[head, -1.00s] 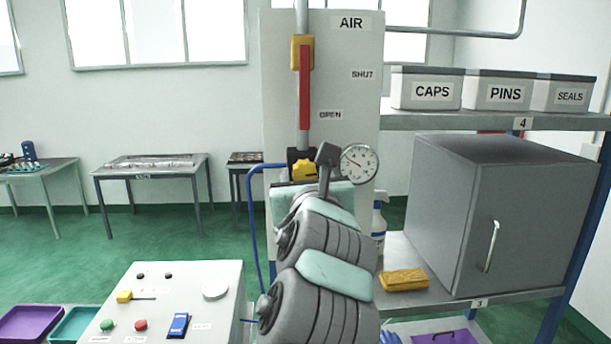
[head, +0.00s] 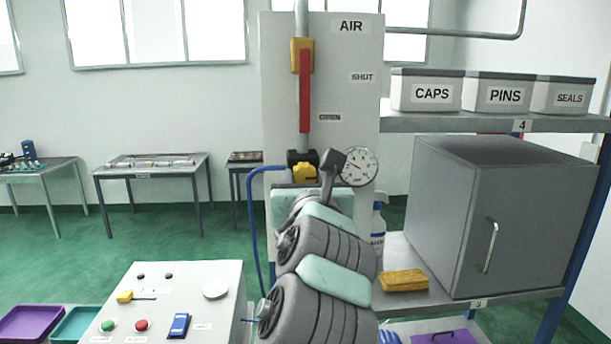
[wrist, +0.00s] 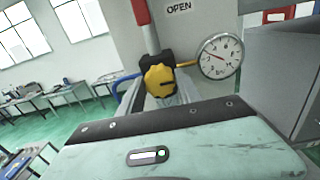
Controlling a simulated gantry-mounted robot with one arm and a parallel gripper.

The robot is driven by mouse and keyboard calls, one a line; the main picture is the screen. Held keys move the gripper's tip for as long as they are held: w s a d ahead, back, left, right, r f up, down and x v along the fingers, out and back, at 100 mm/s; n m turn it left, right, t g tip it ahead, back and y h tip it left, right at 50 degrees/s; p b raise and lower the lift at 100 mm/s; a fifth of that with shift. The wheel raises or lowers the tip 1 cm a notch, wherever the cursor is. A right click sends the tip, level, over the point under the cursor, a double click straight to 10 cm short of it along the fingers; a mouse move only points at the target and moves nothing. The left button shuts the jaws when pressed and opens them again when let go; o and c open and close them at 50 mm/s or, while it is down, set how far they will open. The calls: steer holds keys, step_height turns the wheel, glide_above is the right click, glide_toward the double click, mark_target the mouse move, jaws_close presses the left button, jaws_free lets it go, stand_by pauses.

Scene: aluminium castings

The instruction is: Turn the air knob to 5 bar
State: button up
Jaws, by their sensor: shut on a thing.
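The yellow air knob (head: 304,173) sits in a black housing on the pipe, low on the AIR panel (head: 350,70). In the wrist view the knob (wrist: 160,82) faces me, with a dark mark on its face. My gripper (wrist: 165,95) is at the knob and shut on it; its fingers are mostly hidden behind my wrist housing. The round pressure gauge (head: 358,166) is right of the knob. In the wrist view the gauge (wrist: 220,56) has its red needle pointing to the upper left; its numbers are too small to read surely.
A red valve handle (head: 304,90) hangs along the pipe above, pointing down to the OPEN label. A blue hose (head: 252,215) runs left of the knob. A control desk (head: 215,268) stands lower left.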

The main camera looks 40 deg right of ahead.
steer(key=shift+r+m+p, duration=0.15)
steer(key=shift+m+p, duration=0.8)
steer(key=shift+m, duration=0.25)
steer(key=m+p, duration=0.1)
steer(key=m, duration=0.2)
steer(key=shift+m+p, duration=0.3)
steer(key=m+p, duration=0.1)
steer(key=m, duration=0.4)
steer(key=shift+m, duration=0.3)
steer(key=shift+p, duration=0.3)
steer(key=o, duration=1.3)
steer(key=shift+o, duration=0.2)
